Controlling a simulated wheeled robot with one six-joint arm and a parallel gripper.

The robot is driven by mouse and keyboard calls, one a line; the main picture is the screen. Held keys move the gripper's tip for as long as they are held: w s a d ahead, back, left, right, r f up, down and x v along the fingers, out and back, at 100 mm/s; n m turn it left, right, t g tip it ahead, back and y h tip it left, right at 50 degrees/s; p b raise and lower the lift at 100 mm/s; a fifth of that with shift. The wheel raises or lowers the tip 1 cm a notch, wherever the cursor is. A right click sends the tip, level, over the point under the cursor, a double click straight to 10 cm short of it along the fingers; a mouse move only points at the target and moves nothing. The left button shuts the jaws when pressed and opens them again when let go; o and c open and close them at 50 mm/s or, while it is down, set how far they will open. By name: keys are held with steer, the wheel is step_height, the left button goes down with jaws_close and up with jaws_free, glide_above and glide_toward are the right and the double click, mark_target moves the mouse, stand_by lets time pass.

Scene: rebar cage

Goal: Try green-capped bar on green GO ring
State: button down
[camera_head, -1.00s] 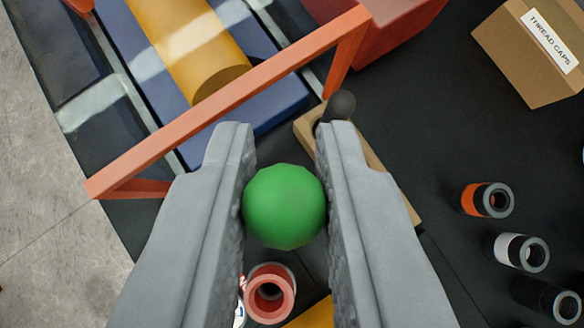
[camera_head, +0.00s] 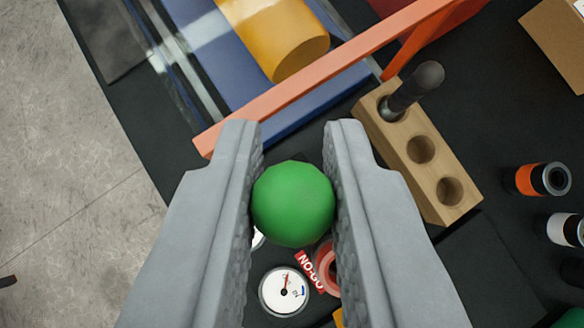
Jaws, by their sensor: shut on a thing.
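My gripper (camera_head: 293,200) is shut on the green cap (camera_head: 293,203) of the bar, a round green ball between the two grey fingers. The rest of the bar is hidden beneath the cap. A red ring (camera_head: 322,262) with a "NO-GO" label (camera_head: 309,272) beside it lies below, partly hidden by my right finger. A bit of something green (camera_head: 572,319) shows at the lower right corner; I cannot tell whether it is the GO ring.
A wooden block (camera_head: 440,165) with holes holds a dark bar (camera_head: 412,90) to the right. An orange rail (camera_head: 330,68) crosses above, near a yellow cylinder (camera_head: 270,35). A dial gauge (camera_head: 284,291) lies below. Orange-banded (camera_head: 527,180) and white-banded (camera_head: 562,229) caps stand at right.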

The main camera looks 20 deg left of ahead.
steer(key=shift+f, duration=2.2)
steer(key=shift+f, duration=2)
steer(key=c, duration=1.3)
jaws_free()
steer(key=shift+o, duration=0.2)
steer(key=v, duration=1.7)
steer(key=shift+s+d+r, duration=0.1)
